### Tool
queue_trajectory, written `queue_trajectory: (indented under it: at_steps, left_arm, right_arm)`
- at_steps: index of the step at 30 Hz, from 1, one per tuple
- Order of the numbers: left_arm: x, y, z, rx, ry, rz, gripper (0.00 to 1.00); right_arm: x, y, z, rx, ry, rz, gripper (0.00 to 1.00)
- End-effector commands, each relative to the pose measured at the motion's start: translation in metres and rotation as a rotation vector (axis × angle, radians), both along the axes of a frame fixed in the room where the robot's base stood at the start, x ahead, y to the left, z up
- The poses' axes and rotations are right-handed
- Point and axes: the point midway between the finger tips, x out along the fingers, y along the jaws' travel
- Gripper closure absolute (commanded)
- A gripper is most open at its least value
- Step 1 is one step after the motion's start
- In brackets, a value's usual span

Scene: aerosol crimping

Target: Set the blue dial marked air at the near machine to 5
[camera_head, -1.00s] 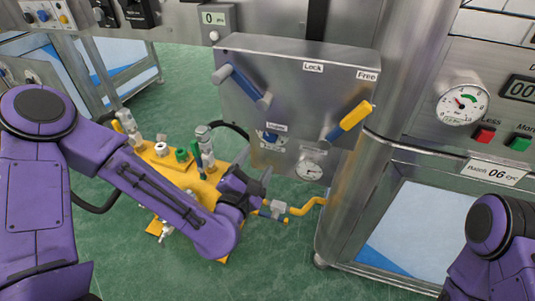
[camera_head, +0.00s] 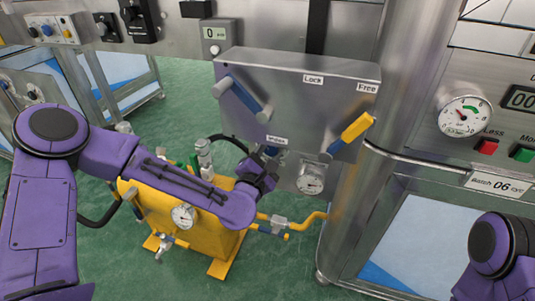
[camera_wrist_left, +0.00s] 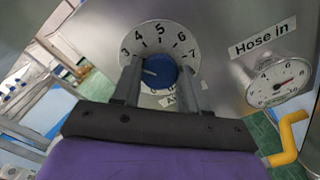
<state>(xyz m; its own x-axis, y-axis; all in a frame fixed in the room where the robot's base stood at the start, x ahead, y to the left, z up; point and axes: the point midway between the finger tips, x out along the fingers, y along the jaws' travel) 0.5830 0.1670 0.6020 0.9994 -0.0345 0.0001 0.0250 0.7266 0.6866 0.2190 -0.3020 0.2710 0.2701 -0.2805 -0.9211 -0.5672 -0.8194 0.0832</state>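The blue dial (camera_wrist_left: 158,70) sits on a round white scale plate (camera_wrist_left: 160,33) in the left wrist view, with 3 to 7 readable. Its pale mark points left, about at or just below the 3. My left gripper (camera_wrist_left: 159,78) has one finger on each side of the dial, with the dial between them; contact is not clear. In the head view the left gripper (camera_head: 268,166) is at the lower front of the steel box, covering most of the dial. A label below the dial is partly hidden. My right gripper is out of view.
A gauge (camera_head: 311,179) labelled "Hose in" is to the right. A yellow pump unit (camera_head: 210,240) and yellow pipe (camera_head: 310,219) stand below.

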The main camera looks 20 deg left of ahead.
Motion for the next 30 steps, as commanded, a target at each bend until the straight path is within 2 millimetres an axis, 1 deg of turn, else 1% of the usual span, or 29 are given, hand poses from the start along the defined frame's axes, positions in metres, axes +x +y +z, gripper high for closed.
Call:
queue_trajectory:
  at_steps: [8,14,20,30]
  left_arm:
    - [0.000,0.000,0.000,0.026,-0.001,0.000,0.87]
    - [0.000,0.000,0.001,0.119,-0.004,0.000,0.87]
    - [0.000,-0.001,0.001,0.281,-0.009,-0.002,0.87]
    - [0.000,-0.001,0.000,0.606,-0.020,-0.001,0.87]
  right_arm:
    - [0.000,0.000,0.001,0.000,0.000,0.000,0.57]
    - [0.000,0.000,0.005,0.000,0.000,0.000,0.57]
    - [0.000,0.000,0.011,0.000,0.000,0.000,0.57]
    - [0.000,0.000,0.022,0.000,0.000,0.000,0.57]
